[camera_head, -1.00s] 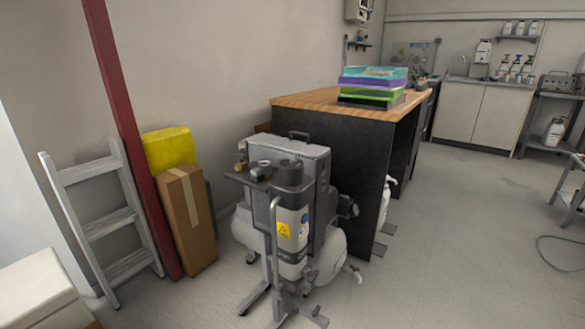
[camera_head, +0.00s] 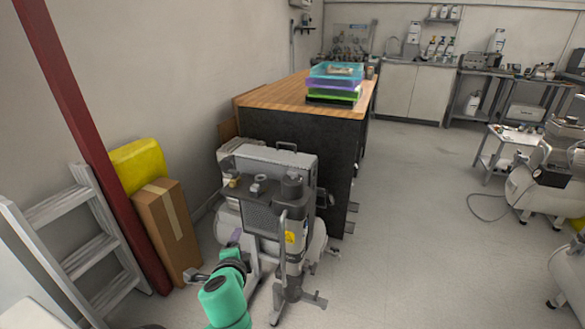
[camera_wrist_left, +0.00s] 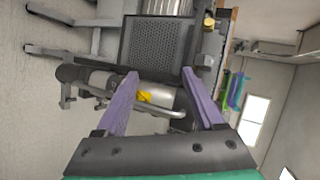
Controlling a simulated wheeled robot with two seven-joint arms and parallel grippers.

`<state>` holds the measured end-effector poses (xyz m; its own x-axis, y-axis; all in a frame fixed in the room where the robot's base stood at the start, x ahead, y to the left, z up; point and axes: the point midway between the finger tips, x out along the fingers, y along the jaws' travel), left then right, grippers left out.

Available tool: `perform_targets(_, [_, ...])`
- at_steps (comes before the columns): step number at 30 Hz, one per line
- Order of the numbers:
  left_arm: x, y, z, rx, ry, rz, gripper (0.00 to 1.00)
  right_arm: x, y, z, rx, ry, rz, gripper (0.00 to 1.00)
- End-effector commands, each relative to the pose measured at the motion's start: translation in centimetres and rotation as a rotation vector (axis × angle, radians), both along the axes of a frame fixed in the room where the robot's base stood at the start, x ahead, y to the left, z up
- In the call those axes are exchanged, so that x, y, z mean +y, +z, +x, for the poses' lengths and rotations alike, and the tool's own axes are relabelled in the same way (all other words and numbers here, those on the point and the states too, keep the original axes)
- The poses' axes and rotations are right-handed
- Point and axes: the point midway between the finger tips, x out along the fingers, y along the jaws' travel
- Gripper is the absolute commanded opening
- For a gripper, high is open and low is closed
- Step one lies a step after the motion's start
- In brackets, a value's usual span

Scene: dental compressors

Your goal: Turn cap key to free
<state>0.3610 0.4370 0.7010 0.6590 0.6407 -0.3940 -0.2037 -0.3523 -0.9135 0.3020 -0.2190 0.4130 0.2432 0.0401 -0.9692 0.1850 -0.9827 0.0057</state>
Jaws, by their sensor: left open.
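A grey dental compressor (camera_head: 268,160) stands on the floor ahead, with a perforated housing, a white tank and a dark upright cylinder (camera_head: 292,186) bearing a yellow label. Small dark and brass fittings (camera_head: 258,187) sit on its upper left; I cannot tell which part is the cap key. My left gripper (camera_head: 235,238) is low in front of the compressor's left side, apart from it as far as I can see. In the left wrist view its two purple fingers (camera_wrist_left: 160,73) are spread and empty, with the compressor (camera_wrist_left: 152,48) beyond them. My right gripper is not in view.
A black bench (camera_head: 300,128) with a wooden top and stacked coloured trays (camera_head: 335,83) stands behind the compressor. A cardboard box (camera_head: 166,228), a red post (camera_head: 90,140) and a ladder (camera_head: 85,240) are on the left.

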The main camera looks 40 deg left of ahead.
Motion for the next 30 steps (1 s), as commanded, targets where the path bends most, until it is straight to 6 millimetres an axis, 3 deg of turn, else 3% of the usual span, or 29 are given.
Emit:
perform_targets(1, [1.4,3.7,0.5,0.0,-0.048,0.17,0.7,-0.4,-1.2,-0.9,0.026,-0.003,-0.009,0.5])
perform_targets(3, [2.3,8.3,1.8,0.021,-0.152,0.462,0.7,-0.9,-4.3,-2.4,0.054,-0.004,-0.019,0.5])
perform_targets(6, [1.0,12.9,4.2,0.128,-0.372,0.948,0.7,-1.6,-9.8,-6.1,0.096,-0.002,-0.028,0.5])
perform_targets(7, [0.3,13.4,4.9,0.179,-0.445,1.088,0.7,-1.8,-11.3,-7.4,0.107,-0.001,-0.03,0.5])
perform_targets(9, [-1.2,13.3,6.2,0.304,-0.6,1.364,0.7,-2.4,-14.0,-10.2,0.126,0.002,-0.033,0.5])
perform_targets(13, [-2.0,11.9,7.2,0.472,-0.763,1.629,0.7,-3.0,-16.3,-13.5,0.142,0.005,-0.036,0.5])
perform_targets(20, [-1.8,12.1,9.2,0.494,-0.786,1.667,0.7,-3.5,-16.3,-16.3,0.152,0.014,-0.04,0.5])
perform_targets(22, [-1.6,12.3,10.6,0.497,-0.784,1.671,0.7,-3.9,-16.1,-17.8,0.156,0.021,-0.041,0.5])
perform_targets(26, [-1.1,12.2,13.3,0.496,-0.782,1.668,0.7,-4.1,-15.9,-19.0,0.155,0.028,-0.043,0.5])
perform_targets(30, [-0.6,12.0,15.9,0.495,-0.78,1.667,0.7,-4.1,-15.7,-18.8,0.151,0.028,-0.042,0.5])
